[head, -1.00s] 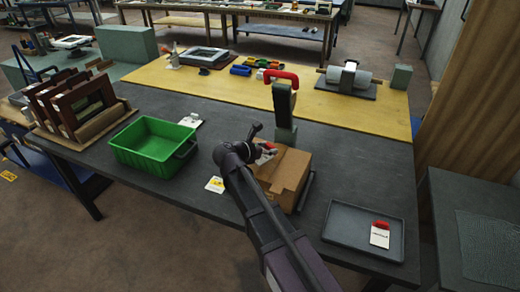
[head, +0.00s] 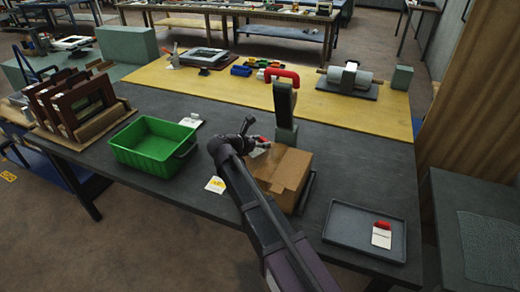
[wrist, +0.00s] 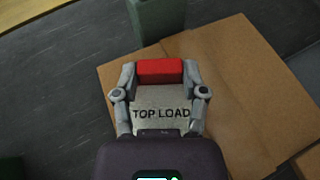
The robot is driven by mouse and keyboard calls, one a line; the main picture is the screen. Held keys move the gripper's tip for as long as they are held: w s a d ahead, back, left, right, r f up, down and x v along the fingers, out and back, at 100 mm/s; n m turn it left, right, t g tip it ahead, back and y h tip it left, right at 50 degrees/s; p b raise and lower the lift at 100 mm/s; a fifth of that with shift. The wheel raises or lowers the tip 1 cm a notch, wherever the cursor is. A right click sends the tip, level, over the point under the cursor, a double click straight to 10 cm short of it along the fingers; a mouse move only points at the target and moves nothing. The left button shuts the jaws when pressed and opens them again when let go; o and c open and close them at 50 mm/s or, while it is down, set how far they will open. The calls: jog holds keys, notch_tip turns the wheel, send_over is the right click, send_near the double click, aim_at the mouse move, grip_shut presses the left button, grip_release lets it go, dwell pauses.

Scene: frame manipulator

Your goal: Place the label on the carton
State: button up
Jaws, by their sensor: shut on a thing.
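My gripper (wrist: 160,74) is shut on a label (wrist: 160,108), a pale card reading "TOP LOAD" with a red block at its far end. In the head view my gripper (head: 258,145) is at the far left edge of the brown carton (head: 287,172). In the wrist view the carton (wrist: 245,85) spreads mostly to the right, and the label covers part of its left side. The label looks held above the carton; I cannot tell the gap. My arm hides the carton's near left side.
A green post tool with a red handle (head: 283,76) stands just behind the carton. A grey tray (head: 345,240) with a red-topped card (head: 382,234) lies at right. A green bin (head: 150,160) and a yellow-marked card (head: 215,185) are at left.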

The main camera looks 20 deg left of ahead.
aim_at(257, 149)
jog(key=shift+f+b, duration=1.1)
jog(key=shift+f, duration=0.35)
jog(key=shift+f, duration=0.1)
jog(key=o, duration=0.9)
jog(key=shift+o, duration=0.2)
jog(key=shift+s+r, duration=0.15)
jog(key=shift+r, duration=0.05)
jog(key=p+v, duration=0.4)
jog(key=v, duration=0.7)
jog(key=shift+s+a+r+p, duration=0.1)
jog(key=shift+s+a+p, duration=0.05)
jog(key=shift+s+p, duration=0.2)
